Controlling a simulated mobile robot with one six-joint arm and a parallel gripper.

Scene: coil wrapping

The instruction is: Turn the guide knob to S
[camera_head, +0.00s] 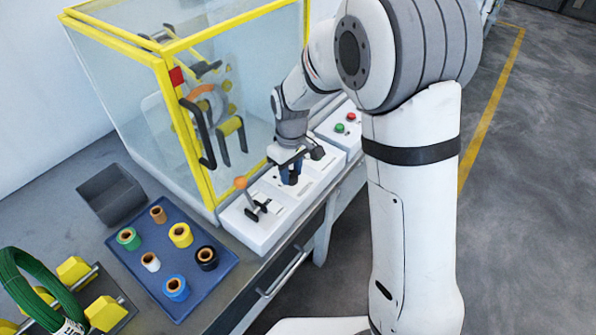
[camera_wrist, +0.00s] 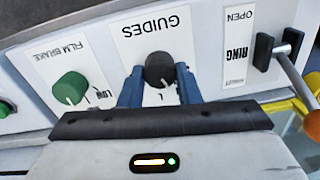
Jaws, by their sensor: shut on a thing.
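The guide knob (camera_wrist: 158,67) is a dark round knob under the upside-down word GUIDES on a white panel (camera_wrist: 215,50) in the wrist view. A small light mark shows on its lower side, facing a letter that looks like L. Any S mark is hidden or too small to read. My gripper (camera_wrist: 159,78) has its blue fingers shut on the knob, one at each side. In the head view my gripper (camera_head: 290,172) is at the control panel, and it hides the knob there.
The green film brake knob (camera_wrist: 70,88) is left of the guide knob in the wrist view, and the ring lever (camera_wrist: 291,75) is right. The yellow-framed clear enclosure (camera_head: 215,100) stands behind the panel. A blue tray (camera_head: 205,285) holds several tape rolls.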

